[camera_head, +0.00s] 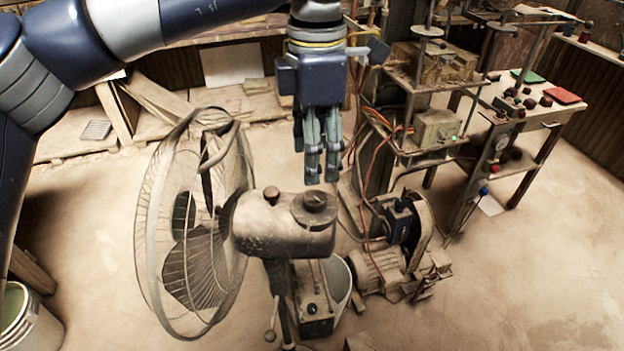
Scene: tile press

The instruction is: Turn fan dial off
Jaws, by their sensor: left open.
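A dusty pedestal fan (188,225) stands left of centre, its wire cage facing left. Its motor housing (283,239) is behind the cage, to the right. On top of the housing are a round dial (315,202) and a smaller brown knob (271,195). My left gripper (322,172) points down just above the dial, its fingers a little apart and empty. I cannot tell whether the fingertips touch the dial. The dial's setting is too small to read. My right gripper is out of view.
A machine with shelves, red wires and a motor (382,271) stands just right of the fan. A table with red and green pads (563,96) is at the back right. A bucket (28,322) is at the lower left. The floor at the lower right is clear.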

